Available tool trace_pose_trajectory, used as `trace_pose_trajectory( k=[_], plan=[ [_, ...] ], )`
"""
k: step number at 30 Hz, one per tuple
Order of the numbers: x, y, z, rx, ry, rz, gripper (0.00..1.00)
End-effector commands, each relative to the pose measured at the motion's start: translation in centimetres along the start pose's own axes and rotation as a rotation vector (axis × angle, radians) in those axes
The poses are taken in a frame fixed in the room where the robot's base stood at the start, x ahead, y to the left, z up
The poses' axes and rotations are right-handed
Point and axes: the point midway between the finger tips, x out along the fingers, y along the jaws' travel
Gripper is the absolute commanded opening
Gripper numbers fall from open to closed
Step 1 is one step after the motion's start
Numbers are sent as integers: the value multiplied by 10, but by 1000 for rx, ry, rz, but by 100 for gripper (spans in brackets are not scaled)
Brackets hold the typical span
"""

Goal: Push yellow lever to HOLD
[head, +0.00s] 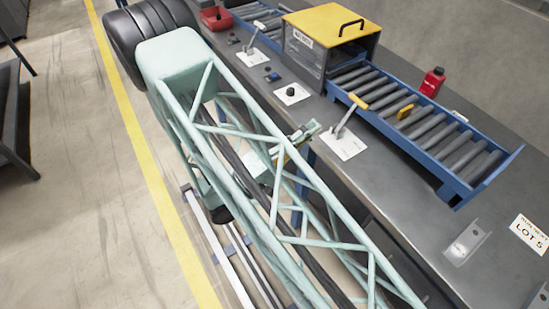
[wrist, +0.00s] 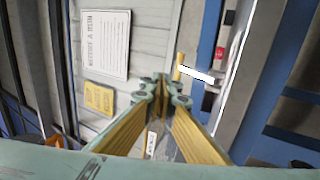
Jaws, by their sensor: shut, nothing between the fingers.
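The yellow-tipped lever (head: 359,101) rises from a white plate (head: 343,148) on the bench, beside the near side of the roller conveyor. Its grey shaft leans up and to the right. Markings on the plate are too small to read. My gripper (head: 311,128) is left of the lever, near the bench's front edge and apart from the lever. In the wrist view my gripper (wrist: 161,88) is shut and empty, with the fingertips together. A small yellow upright piece (wrist: 180,66) behind the fingertips may be the lever; I cannot tell for sure.
A red bottle (head: 432,82) stands behind. Another lever (head: 259,26) and a black knob (head: 290,91) are farther along the bench.

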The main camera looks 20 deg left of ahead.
Motion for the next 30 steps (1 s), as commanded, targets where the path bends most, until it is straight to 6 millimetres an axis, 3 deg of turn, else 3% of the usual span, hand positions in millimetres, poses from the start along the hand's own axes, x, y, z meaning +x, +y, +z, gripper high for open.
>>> trace_pose_trajectory(
  k=[30],
  plan=[
    [-108,0,0,0,1,-1,0]
  ],
)
